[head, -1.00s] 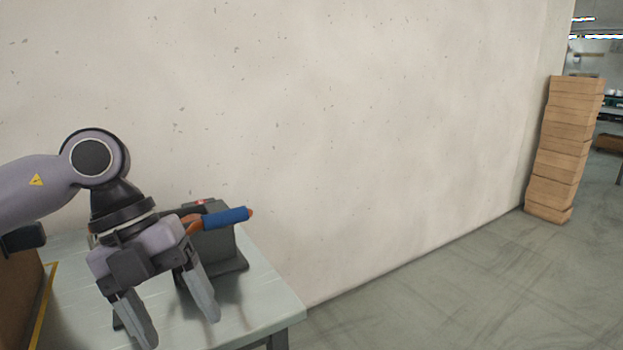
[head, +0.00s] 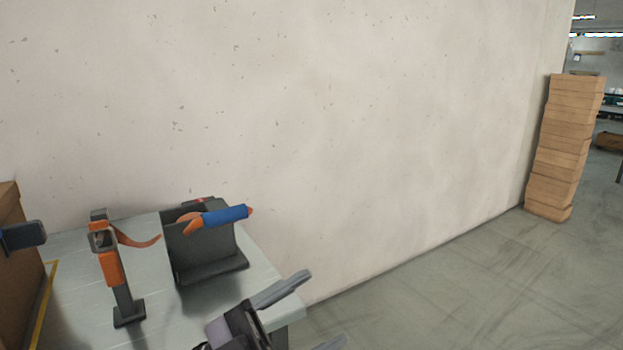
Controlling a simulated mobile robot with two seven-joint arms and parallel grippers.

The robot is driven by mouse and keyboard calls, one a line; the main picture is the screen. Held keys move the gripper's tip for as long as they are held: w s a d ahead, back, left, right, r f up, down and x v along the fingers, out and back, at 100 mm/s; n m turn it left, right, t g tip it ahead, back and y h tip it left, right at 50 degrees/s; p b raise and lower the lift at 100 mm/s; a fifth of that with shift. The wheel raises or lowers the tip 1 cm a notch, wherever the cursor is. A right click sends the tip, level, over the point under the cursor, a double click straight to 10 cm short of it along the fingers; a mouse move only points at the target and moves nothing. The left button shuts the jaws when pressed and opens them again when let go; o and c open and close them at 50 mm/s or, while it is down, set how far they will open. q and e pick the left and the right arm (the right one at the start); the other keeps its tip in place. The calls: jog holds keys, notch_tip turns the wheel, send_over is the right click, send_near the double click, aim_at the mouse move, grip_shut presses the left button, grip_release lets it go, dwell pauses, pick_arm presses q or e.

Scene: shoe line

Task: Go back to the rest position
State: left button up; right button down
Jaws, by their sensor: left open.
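My left gripper (head: 325,307) is at the bottom middle, past the right front corner of the table (head: 75,290). Its two fingers are spread, point to the right, and hold nothing that I can see. The lower finger is partly cut off by the bottom edge, and most of the arm is out of view. My right gripper is not in the head view.
On the table stand a dark holder (head: 213,262) with a blue-handled orange tool (head: 226,215) and a post with an orange device (head: 110,268). A brown box (head: 15,285) is at left. Stacked cartons (head: 558,150) stand far right. Floor at right is clear.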

pick_arm(q)
jog(key=w+a+f+n+t+y, duration=0.2)
jog(key=a+f+n+t+y, duration=0.35)
jog(key=f+n+y, duration=0.2)
jog(key=w+a+f+n+t+y, duration=0.1)
jog(key=a+f+n+t+y, duration=0.3)
jog(key=f+n+t+y, duration=0.35)
jog(key=s+a+f+n+g+y, duration=0.3)
jog(key=s+a+f+g, duration=0.3)
jog(key=f, duration=0.4)
jog(key=s+a+f+n+g+y, duration=0.2)
jog(key=s+a+f+n+g, duration=0.1)
jog(key=s+f, duration=0.65)
notch_tip(320, 180, up, 11)
jog(key=w+a+p, duration=0.1)
jog(key=p, duration=1.3)
jog(key=shift+w+y, duration=0.3)
jog(key=shift+f, duration=0.15)
